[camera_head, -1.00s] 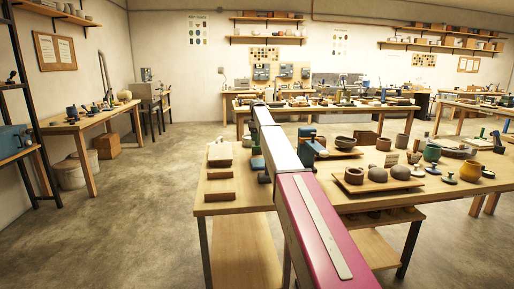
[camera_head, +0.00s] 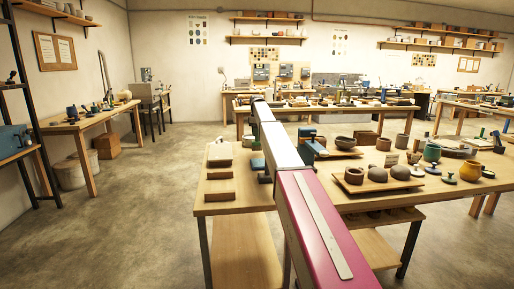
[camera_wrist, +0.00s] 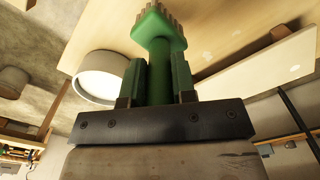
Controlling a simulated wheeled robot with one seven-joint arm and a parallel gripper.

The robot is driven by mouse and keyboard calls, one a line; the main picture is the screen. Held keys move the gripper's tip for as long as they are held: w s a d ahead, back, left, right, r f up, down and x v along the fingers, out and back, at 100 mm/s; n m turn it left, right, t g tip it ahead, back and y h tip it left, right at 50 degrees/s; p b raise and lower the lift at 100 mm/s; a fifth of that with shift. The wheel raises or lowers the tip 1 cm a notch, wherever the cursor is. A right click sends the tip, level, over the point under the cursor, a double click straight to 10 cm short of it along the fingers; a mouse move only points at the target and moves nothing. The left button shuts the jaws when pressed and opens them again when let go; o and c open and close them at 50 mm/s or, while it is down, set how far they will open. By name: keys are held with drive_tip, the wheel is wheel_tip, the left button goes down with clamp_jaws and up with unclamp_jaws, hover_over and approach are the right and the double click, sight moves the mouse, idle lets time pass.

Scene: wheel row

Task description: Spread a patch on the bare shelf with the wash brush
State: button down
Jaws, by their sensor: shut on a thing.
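The wash brush (camera_wrist: 159,24) is green with tan bristles and shows at the top of the wrist view. My gripper (camera_wrist: 157,68) is shut on its green handle, with a finger on each side. In the head view my gripper and the brush are hidden or out of sight.
A round pale vessel (camera_wrist: 100,85) stands left of the brush in the wrist view. In the head view, a worktable (camera_head: 235,206) holds bowls, pots and blocks, with a lower board (camera_head: 243,255) beneath. Open floor (camera_head: 120,225) lies to the left.

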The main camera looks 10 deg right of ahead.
drive_tip(key=shift+r, duration=2.25)
